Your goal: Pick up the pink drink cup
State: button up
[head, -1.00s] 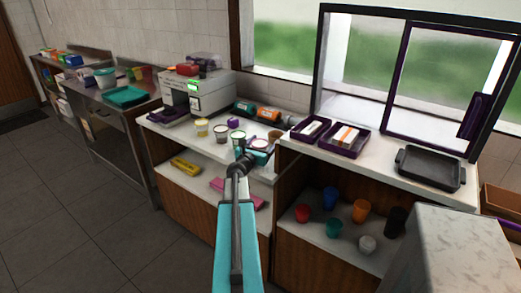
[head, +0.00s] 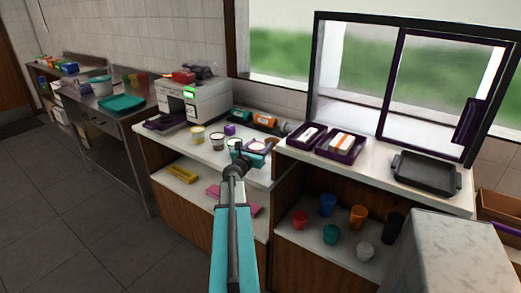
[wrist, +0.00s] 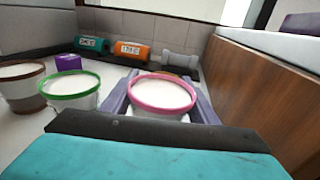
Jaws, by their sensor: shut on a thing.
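The pink drink cup (wrist: 161,94) is a white cup with a pink rim, filled with something white. In the wrist view it stands upright between the purple-grey fingers of my gripper (wrist: 160,88), which is shut on it. In the head view the cup (head: 257,147) shows small at the front right of the counter, partly behind my gripper (head: 250,151). Its base is hidden, so I cannot tell whether it touches the counter.
A green-rimmed cup (wrist: 72,90) and a brown-rimmed cup (wrist: 22,86) stand to the left. A purple block (wrist: 68,62) and green and orange bottles (wrist: 131,49) lie behind. A wooden panel (wrist: 250,95) rises close on the right.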

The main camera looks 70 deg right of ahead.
notch_tip(320, 180, up, 8)
dwell(0.5)
dwell(0.5)
jog(key=w+a+n+t, duration=0.1)
jog(key=w, duration=0.2)
jog(key=w+a+f+n+t, duration=0.1)
jog(key=w+t, duration=0.1)
jog(key=w, duration=0.2)
jog(key=w+a+n+t, duration=0.1)
jog(key=w+t, duration=0.1)
jog(key=w, duration=0.2)
jog(key=shift+a+f, duration=0.25)
jog(key=w+a+f+n+t+y, duration=0.2)
jog(key=w+a+n+t+y, duration=0.35)
jog(key=w+a, duration=0.6)
jog(key=w+a+f+n+t+y, duration=0.35)
jog(key=w+a+n+t, duration=0.2)
jog(key=w+a, duration=0.6)
jog(key=w+a+f+n+t+y, duration=0.15)
jog(key=w+a+n+y, duration=0.5)
jog(key=a, duration=0.85)
jog(key=s+a+f+n+g+y, duration=0.1)
jog(key=a+n+g+y, duration=0.2)
jog(key=a+y, duration=0.5)
jog(key=s+a+f+n+g+y, duration=0.2)
jog(key=a+n+y, duration=0.4)
jog(key=a, duration=1.8)
jog(key=shift+s+a+g+y, duration=0.25)
jog(key=shift+g+y, duration=0.5)
jog(key=shift+y, duration=0.3)
